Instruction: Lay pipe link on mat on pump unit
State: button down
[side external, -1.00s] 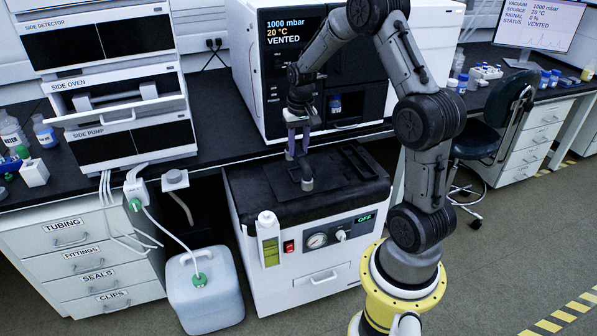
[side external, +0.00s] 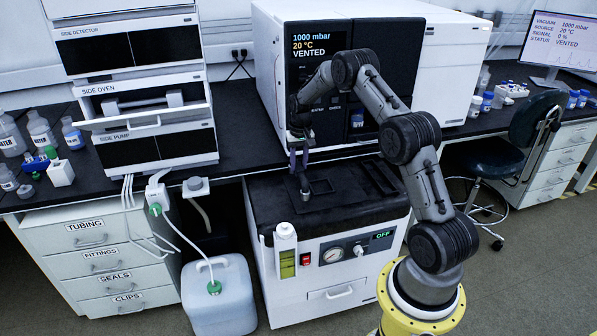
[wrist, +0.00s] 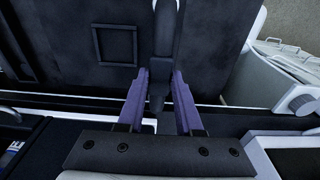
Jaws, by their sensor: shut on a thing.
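The pipe link (wrist: 160,45), a dark grey tubular piece, is between the purple fingers of my gripper (wrist: 160,75) in the wrist view. In the side view my gripper (side external: 299,163) is above the pump unit's left back area, shut on the link. The link's lower end (side external: 306,187) points down towards the black mat (side external: 335,208) covering the top of the white pump unit (side external: 336,275). I cannot tell whether the link touches the mat. The fingers hide part of the link. The mat also shows in the wrist view (wrist: 60,70).
A raised square outline (wrist: 114,46) marks the mat. A bottle with yellow-green liquid (side external: 286,255) is on the pump unit's front left. The vented instrument cabinet (side external: 283,100) stands behind. A jug (side external: 218,295) stands on the floor at left.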

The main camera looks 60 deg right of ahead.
aim_at(298, 166)
jog(key=shift+w+d+f, duration=0.15)
jog(key=shift+w+f, duration=0.05)
jog(key=shift+f, duration=1.5)
jog(key=shift+f, duration=0.2)
jog(key=c, duration=0.6)
grip_release()
jog(key=shift+s, duration=0.1)
jog(key=shift+r, duration=0.1)
